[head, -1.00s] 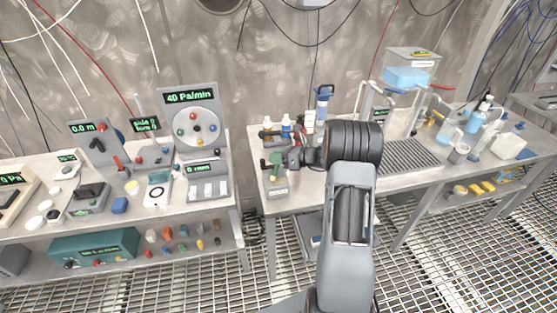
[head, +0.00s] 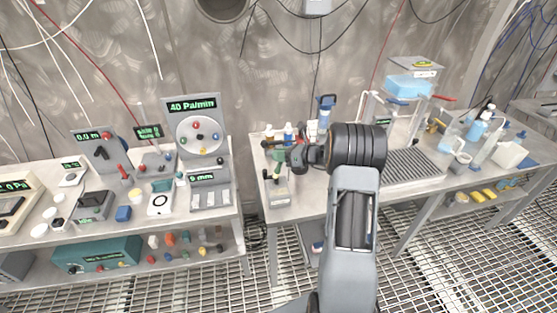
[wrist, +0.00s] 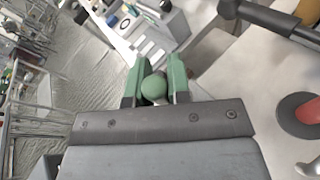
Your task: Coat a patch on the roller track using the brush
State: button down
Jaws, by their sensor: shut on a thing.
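My gripper (head: 270,155) has green fingers and is above the left end of the right-hand bench in the head view. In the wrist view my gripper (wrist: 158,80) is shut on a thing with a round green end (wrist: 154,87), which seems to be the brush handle. The bristles are hidden from the wrist camera. A small grey block-like stand (head: 279,192) is just below my gripper. A ribbed grey bed (head: 412,163), which may be the roller track, lies on the bench to the right of my arm.
A blue-topped device (head: 325,108) and small bottles (head: 288,130) stand behind my gripper. A blue tank (head: 409,86) and bottles (head: 478,125) stand further right. The left bench (head: 105,222) holds gauges and display panels. A gap separates the benches.

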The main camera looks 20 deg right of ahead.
jog(key=shift+s+a+r+p, duration=0.15)
jog(key=shift+r+p, duration=0.3)
jog(key=shift+r, duration=0.5)
jog(key=shift+a, duration=0.15)
jog(key=shift+r+p, duration=1.15)
jog(key=shift+r, duration=0.3)
